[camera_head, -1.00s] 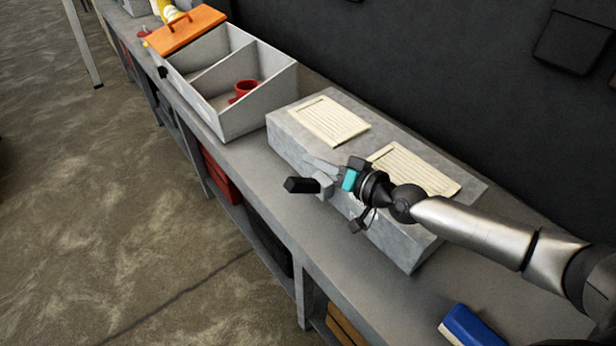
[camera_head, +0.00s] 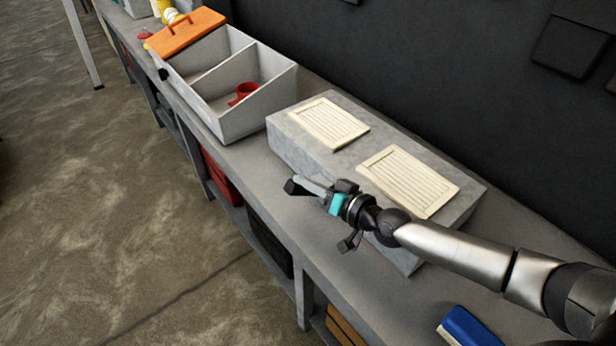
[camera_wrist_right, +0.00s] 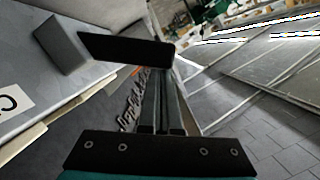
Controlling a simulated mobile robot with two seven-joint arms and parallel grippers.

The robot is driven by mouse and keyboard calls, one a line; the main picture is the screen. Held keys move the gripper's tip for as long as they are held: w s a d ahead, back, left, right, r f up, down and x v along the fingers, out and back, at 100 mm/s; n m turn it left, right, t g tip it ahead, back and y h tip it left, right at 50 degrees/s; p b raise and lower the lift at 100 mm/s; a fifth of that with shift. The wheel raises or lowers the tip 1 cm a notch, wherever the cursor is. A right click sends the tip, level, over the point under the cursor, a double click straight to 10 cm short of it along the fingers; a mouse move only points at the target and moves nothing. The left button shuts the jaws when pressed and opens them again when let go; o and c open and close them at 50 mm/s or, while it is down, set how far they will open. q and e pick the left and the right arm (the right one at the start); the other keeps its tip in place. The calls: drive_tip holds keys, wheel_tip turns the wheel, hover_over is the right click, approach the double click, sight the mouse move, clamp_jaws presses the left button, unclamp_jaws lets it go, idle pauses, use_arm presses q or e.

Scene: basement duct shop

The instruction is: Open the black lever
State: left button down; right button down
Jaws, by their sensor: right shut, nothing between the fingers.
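The black lever (camera_head: 300,191) sticks out from the front side of the pale grey box (camera_head: 400,255) with two cream louvred panels on top. My right gripper (camera_head: 303,182) covers much of it in the head view. In the right wrist view the lever (camera_wrist_right: 122,48) is a dark bar across the fingertips, with a grey block (camera_wrist_right: 60,42) beside it. My right gripper's fingers (camera_wrist_right: 164,85) are shut and empty, their tips at the lever's right end. I cannot tell whether they touch it. My left gripper is not in view.
A grey open bin (camera_head: 225,115) with an orange lid piece (camera_head: 187,32) and a red mug (camera_head: 243,92) stands left of the box on the bench (camera_head: 345,285). A blue object (camera_head: 470,328) lies at the front right. A dark wall rises behind.

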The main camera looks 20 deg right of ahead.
drive_tip(key=shift+a, duration=0.1)
drive_tip(key=p, duration=0.1)
drive_tip(key=a+f+n+p, duration=0.1)
drive_tip(key=p, duration=0.1)
drive_tip(key=shift+s+h, duration=0.25)
drive_tip(key=shift+h, duration=0.05)
drive_tip(key=a+f+n, duration=0.1)
drive_tip(key=f, duration=0.1)
drive_tip(key=a+f+n+h+p, duration=0.1)
drive_tip(key=n, duration=0.1)
drive_tip(key=s+a+f+n+h+p, duration=0.1)
drive_tip(key=f+n, duration=0.1)
drive_tip(key=shift+f, duration=0.3)
drive_tip(key=shift+f+n+t+h, duration=0.3)
drive_tip(key=shift+f+n, duration=0.45)
drive_tip(key=shift+n, duration=0.15)
